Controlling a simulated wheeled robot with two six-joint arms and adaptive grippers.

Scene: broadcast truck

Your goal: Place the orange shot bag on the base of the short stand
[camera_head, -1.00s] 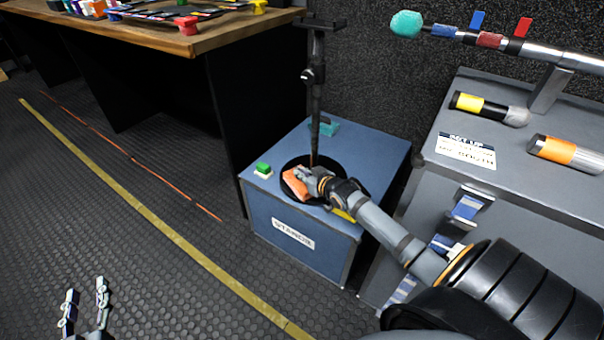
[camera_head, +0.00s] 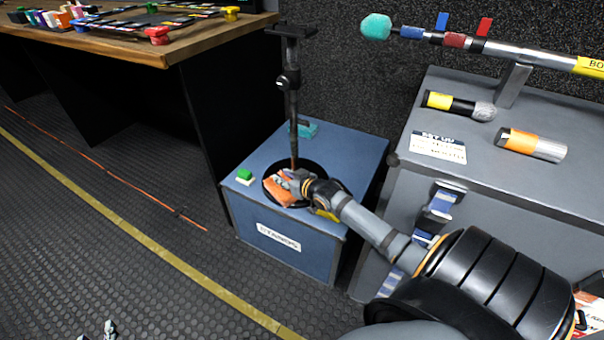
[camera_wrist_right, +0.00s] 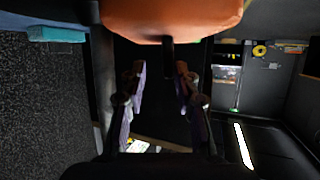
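The orange shot bag (camera_head: 279,192) lies on the round black base (camera_head: 313,199) of the short stand (camera_head: 292,105), on the side nearer me, beside the upright pole. The stand is on a blue box. My right gripper (camera_head: 289,179) is at the bag's pole side, close over the base. In the right wrist view its two fingers (camera_wrist_right: 161,75) are apart, with the bag (camera_wrist_right: 172,18) at the top edge beyond the tips and a thin dark strip between them. Whether they touch the bag is unclear. My left gripper (camera_head: 98,332) barely shows at the bottom left, its tips apart.
The blue box (camera_head: 330,235) also carries a green-and-white block (camera_head: 244,177) and a teal piece (camera_head: 305,130). A grey case (camera_head: 450,215) with a pole and cylinders stands close on the right. A wooden table (camera_head: 180,50) is at the back left. Open floor lies left.

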